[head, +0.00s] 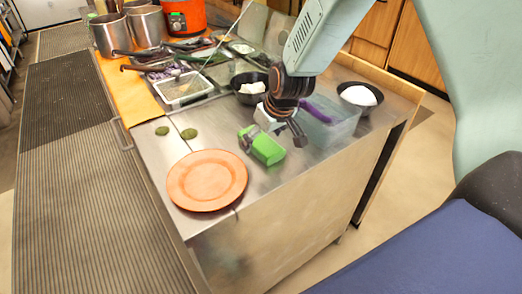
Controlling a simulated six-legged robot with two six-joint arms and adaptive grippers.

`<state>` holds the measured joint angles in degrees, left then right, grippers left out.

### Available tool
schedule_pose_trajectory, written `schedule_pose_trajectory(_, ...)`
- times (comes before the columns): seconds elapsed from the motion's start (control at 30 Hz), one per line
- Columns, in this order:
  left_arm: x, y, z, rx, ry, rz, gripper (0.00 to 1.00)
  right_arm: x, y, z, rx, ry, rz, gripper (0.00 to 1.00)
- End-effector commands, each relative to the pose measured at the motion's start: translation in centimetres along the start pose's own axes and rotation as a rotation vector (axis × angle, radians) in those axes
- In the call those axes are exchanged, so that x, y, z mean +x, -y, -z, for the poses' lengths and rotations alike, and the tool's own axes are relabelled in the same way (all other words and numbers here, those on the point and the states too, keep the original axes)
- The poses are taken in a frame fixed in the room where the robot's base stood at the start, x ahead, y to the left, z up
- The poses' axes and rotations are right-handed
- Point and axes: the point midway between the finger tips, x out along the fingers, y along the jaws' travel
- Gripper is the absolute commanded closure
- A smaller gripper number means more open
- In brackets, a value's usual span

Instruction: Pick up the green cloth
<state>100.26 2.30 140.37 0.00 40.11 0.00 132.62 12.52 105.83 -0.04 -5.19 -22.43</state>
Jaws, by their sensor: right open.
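The green cloth (266,150) appears as a bright green, block-like bundle with a paler patch at its left end. It lies on the steel counter (228,138), behind and right of the orange plate. My right gripper (284,128) reaches down from the upper right, with dark fingers just above and behind the cloth. It is open, and I see nothing held in it. Whether a finger touches the cloth, I cannot tell. The gripper partly hides a small white item (264,117) behind the cloth. My left gripper is not in view.
An orange plate (207,180) sits near the counter's front edge. A clear bin (335,125) with a purple item stands right of the gripper. Black bowls (250,99) with white contents, a food tray (184,88) and metal pots (110,34) stand farther back. Bare steel surrounds two small green patties (189,134).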

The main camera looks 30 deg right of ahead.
Motion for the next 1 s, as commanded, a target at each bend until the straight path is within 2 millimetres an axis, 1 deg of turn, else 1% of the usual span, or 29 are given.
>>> schedule_pose_trajectory(0.03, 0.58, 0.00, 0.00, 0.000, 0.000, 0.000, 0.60, 0.44, 0.00, -0.06, 0.000, -0.001, 0.000, 0.12)
schedule_pose_trajectory(0.1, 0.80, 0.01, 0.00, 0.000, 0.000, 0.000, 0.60, 0.57, 0.01, -0.03, 0.000, 0.000, 0.000, 0.12)
schedule_pose_trajectory(0.43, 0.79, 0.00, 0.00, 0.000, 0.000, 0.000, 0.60, 0.51, 0.01, 0.07, 0.000, -0.001, 0.000, 0.13)
schedule_pose_trajectory(1.0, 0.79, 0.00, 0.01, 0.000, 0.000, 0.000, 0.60, 0.53, 0.01, 0.04, 0.000, -0.001, 0.000, 0.61)
